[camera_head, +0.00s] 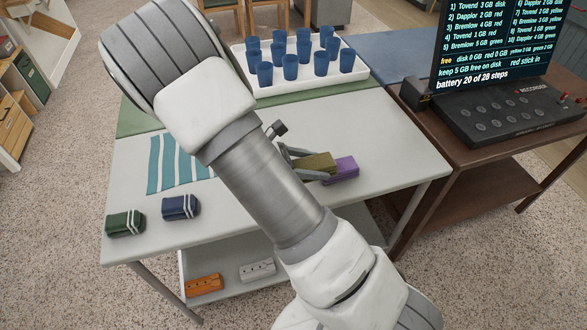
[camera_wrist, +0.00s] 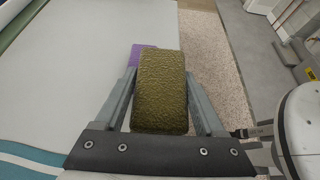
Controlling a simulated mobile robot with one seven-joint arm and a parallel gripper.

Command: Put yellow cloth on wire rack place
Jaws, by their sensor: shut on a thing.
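My gripper (camera_wrist: 160,100) is shut on an olive-yellow, rough-textured folded block (camera_wrist: 160,88), which appears to be the yellow cloth. In the head view the yellow cloth (camera_head: 318,163) shows at the right part of the white table, held between my gripper's fingers (camera_head: 303,162). A purple block (camera_head: 345,169) is right beside it; it also shows partly behind the cloth in the wrist view (camera_wrist: 139,54). I cannot tell whether cloth and purple block touch. I cannot make out a wire rack; my arm covers much of the table.
Green (camera_head: 125,223) and blue (camera_head: 180,207) bundles lie at the table's front left, near a teal-striped cloth (camera_head: 165,167). A white tray (camera_head: 300,88) of blue cups stands behind. A lower shelf (camera_head: 228,291) holds orange and white pieces. A recorder (camera_head: 515,112) stands right.

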